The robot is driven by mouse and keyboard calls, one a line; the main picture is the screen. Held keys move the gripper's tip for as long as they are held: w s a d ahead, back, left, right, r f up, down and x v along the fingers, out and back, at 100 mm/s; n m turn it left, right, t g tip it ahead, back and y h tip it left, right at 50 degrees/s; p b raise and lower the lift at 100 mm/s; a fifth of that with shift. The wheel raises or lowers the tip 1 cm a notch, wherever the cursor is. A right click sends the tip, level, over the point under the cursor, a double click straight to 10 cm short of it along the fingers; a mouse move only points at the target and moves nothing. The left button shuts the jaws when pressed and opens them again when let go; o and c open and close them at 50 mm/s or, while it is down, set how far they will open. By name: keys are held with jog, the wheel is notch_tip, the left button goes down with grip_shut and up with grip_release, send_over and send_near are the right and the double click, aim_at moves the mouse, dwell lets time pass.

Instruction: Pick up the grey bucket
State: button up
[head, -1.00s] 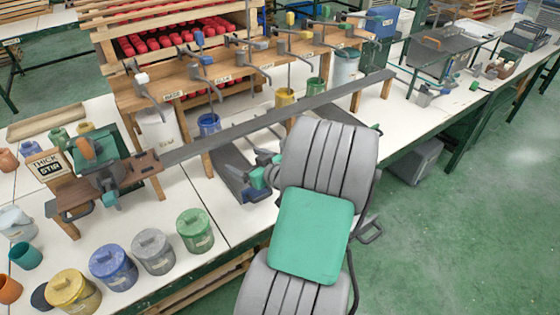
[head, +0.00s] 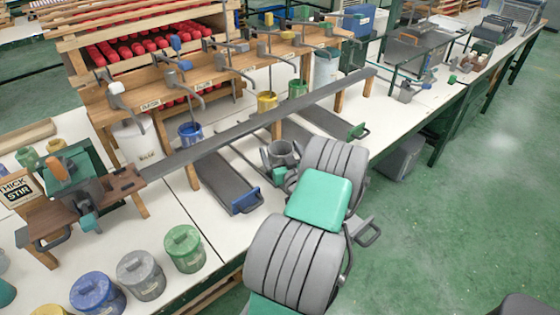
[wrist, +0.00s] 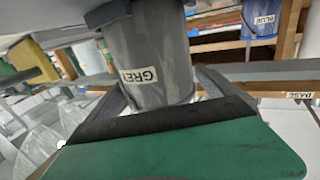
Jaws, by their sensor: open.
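The grey bucket (wrist: 150,65), with a white GREY label, stands large in the wrist view between the two dark fingers of my gripper (wrist: 165,95). My fingers are open, one on each side of it. I cannot tell whether either touches it. In the head view the grey bucket (head: 281,150) shows just beyond the end of my arm, near the long dark rail. My gripper (head: 285,172) there is partly hidden by my own arm links.
A blue bucket (head: 190,135) and a yellow bucket (head: 267,103) stand under taps behind the dark rail (head: 225,135). A dark tray (head: 222,180) lies left of my gripper. Lidded cans, including a grey one (head: 141,275), stand at the front left.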

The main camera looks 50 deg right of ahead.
jog(key=c, duration=2.1)
grip_shut()
jog(key=shift+r, duration=0.15)
